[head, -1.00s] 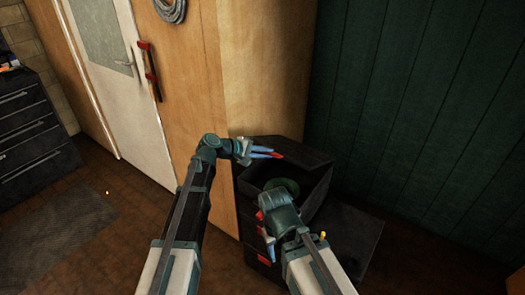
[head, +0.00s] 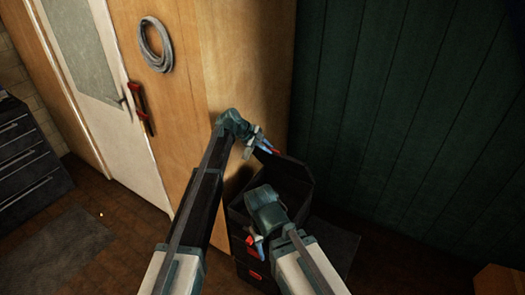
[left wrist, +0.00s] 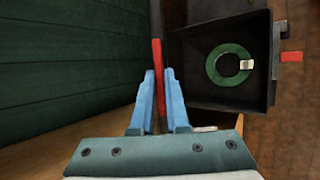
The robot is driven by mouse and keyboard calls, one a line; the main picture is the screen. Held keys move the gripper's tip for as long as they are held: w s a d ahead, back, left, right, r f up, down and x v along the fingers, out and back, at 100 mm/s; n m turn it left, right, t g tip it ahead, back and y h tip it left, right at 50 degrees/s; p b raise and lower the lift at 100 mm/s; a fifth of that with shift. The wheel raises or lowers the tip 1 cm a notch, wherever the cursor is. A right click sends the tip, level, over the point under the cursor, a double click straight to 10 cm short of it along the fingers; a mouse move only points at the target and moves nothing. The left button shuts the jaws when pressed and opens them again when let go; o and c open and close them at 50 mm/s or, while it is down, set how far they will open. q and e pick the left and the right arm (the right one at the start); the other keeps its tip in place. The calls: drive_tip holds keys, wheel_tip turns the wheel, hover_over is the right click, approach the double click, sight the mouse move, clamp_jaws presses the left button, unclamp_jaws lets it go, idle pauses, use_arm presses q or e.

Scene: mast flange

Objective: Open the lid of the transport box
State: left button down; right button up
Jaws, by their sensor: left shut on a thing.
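The transport box (head: 240,211) is a dark box with red parts on its front. Its dark lid (head: 292,172) stands raised above the box. My left gripper (head: 268,146) is shut on the lid at its red edge. In the left wrist view, the blue fingers (left wrist: 161,100) pinch the red strip of the lid (left wrist: 158,60), seen edge-on. The open box (left wrist: 272,85) shows beside it, with a green ring (left wrist: 211,67) inside. My right gripper (head: 258,243) is low in front of the box; its jaws are too small to judge, and its arm hides part of the box.
A wooden cabinet (head: 240,60) stands close behind the box on the left. A green panelled wall (head: 400,100) is behind on the right. A dark drawer unit (head: 30,160) stands far left. Floor to the left is mostly clear.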

use_arm(q)
drive_tip(key=shift+w+d+r+p, duration=0.45)
drive_tip(key=shift+w+d+r, duration=0.15)
drive_tip(key=shift+w, duration=0.25)
drive_tip(key=shift+w+d+r+p, duration=0.4)
drive_tip(key=shift+w+d+r, duration=0.2)
drive_tip(key=shift+w, duration=0.2)
drive_tip(key=c, duration=0.9)
unclamp_jaws()
drive_tip(key=shift+a, duration=0.1)
drive_tip(key=shift+p+v, duration=5.25)
drive_tip(key=shift+v, duration=1.6)
